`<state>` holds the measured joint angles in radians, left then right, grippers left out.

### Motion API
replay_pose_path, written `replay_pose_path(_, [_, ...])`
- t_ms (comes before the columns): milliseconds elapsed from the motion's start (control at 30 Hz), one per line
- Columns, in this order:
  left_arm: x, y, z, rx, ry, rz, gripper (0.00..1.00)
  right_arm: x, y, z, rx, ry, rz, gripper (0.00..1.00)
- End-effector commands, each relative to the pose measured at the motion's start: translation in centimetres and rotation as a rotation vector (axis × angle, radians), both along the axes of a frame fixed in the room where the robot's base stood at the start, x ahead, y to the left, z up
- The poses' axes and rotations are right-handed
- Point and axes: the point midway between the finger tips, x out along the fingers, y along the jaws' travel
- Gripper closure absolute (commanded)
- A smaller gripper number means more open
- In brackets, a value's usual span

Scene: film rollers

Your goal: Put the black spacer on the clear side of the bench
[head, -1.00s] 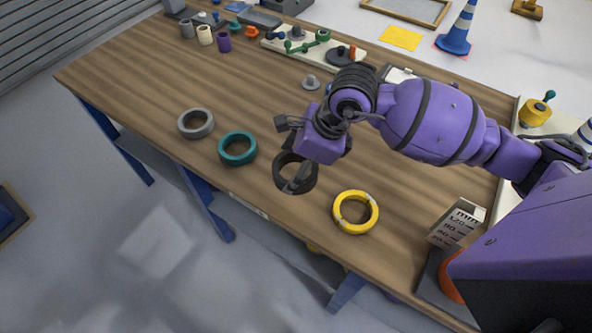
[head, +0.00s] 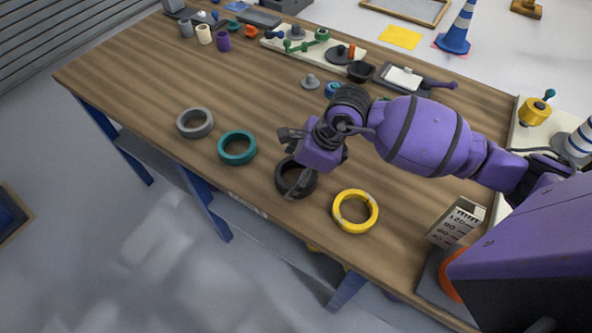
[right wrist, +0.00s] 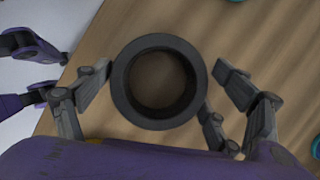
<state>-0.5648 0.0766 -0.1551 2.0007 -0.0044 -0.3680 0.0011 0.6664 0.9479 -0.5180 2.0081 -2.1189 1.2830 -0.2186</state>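The black spacer (head: 310,184) is a dark ring lying flat at the near edge of the wooden bench (head: 150,80), level with the other rings as far as I can tell. My right gripper (head: 287,162) is over it in the head view, with one finger crossing the ring. In the right wrist view the spacer (right wrist: 123,100) sits between the fingers of my right gripper (right wrist: 162,85). The fingers are close around its outer rim, and a narrow gap shows at the upper right one.
A teal ring (head: 222,150) and a grey ring (head: 182,127) lie to the left; a yellow ring (head: 342,223) lies close on the right. A gauge block (head: 455,222) stands farther right. Small parts and a white board (head: 275,43) fill the far side. The bench's left middle is bare.

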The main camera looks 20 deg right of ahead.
Motion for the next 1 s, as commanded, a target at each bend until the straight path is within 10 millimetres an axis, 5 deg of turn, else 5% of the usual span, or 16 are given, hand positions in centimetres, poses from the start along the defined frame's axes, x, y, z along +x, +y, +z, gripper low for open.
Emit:
replay_pose_path(467, [0.3, 0.0, 0.3, -0.001, -0.008, -0.001, 0.07, 0.0, -0.2, 0.9, -0.001, -0.003, 0.0, 0.07])
replay_pose_path(1000, [-0.8, 0.1, -0.1, 0.001, 0.012, 0.004, 0.07, -2.0, -3.6, 10.1, -0.002, -0.001, -0.001, 0.07])
